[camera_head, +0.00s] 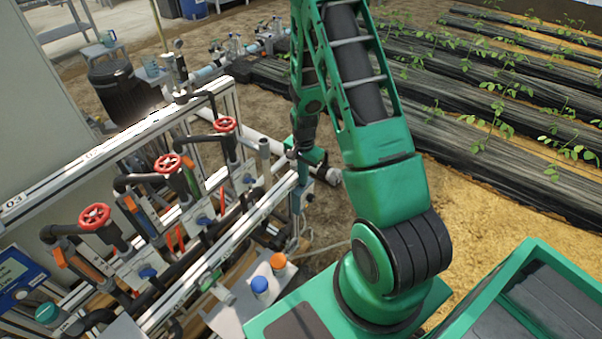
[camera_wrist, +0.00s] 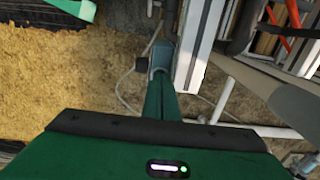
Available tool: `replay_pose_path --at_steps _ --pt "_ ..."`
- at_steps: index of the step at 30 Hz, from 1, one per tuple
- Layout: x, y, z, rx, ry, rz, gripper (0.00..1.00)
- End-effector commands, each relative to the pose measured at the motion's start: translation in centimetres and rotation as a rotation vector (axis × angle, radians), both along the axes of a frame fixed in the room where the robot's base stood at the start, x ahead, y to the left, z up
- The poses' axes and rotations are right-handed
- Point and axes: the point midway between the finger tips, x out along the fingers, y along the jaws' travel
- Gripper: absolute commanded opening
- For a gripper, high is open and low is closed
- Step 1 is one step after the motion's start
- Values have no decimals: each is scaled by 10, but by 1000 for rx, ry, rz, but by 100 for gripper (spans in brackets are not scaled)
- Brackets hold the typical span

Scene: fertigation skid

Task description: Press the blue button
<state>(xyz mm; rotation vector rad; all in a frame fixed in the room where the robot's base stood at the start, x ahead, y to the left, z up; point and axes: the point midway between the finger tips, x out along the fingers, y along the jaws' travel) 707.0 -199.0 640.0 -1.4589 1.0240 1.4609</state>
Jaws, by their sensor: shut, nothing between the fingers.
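Several small round blue parts sit on the skid's pale plates in the head view: one blue part (camera_head: 203,220) in the middle, another blue part (camera_head: 147,272) lower left. I cannot tell which, if any, is the blue button. My gripper (camera_head: 297,208) points down by the right end of the skid (camera_head: 272,200), apart from these blue parts. In the wrist view its fingers (camera_wrist: 162,58) are shut with nothing between them, close beside a pale metal rail (camera_wrist: 203,45). No blue button is clear in the wrist view.
Red valve wheels (camera_head: 168,163) and black pipes line the skid. A blue control box (camera_head: 17,277) is at far left. Sandy ground (camera_wrist: 60,75) lies left of the fingers.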

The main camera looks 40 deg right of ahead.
Motion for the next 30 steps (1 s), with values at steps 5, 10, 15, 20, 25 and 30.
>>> replay_pose_path --at_steps 5,10,15,20,25,30 --pt "0 0 -1 -1 -1 0 0" --pt "0 0 -1 0 0 0 0" --pt "-1 0 -12 -1 2 0 0" --pt "-1 0 -21 -1 5 0 0" --pt "-1 0 -23 -1 8 0 0" --pt "0 0 -21 -2 9 0 0"
